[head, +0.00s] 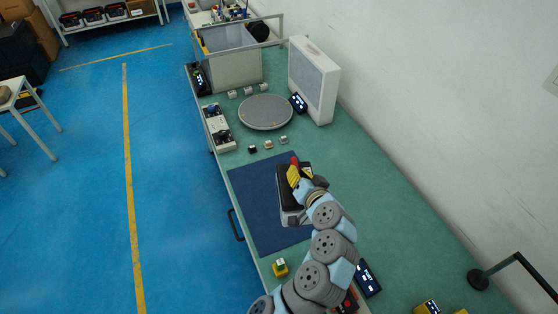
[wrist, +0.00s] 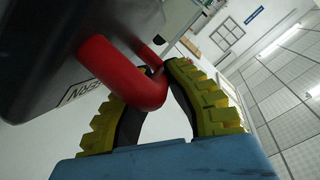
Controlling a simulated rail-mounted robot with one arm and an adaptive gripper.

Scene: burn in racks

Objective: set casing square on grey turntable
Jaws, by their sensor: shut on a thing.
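The casing (head: 289,200) is a dark box with a pale lower edge, over the blue mat; I cannot tell whether it touches the mat. My gripper (head: 298,173) has yellow ridged fingers and is shut on the casing's red handle (wrist: 122,73). In the wrist view the dark casing body (wrist: 50,50) fills the upper left, tilted in the picture, with part of a label visible. The grey turntable (head: 266,112) is a round, empty disc farther along the bench, beyond the mat. My arm and gripper hide part of the casing.
Small blocks (head: 268,145) lie between the mat (head: 255,190) and turntable. A pale upright panel (head: 313,80) stands right of the turntable, a grey bin (head: 233,68) behind it. Control boxes (head: 218,128) line the left edge.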

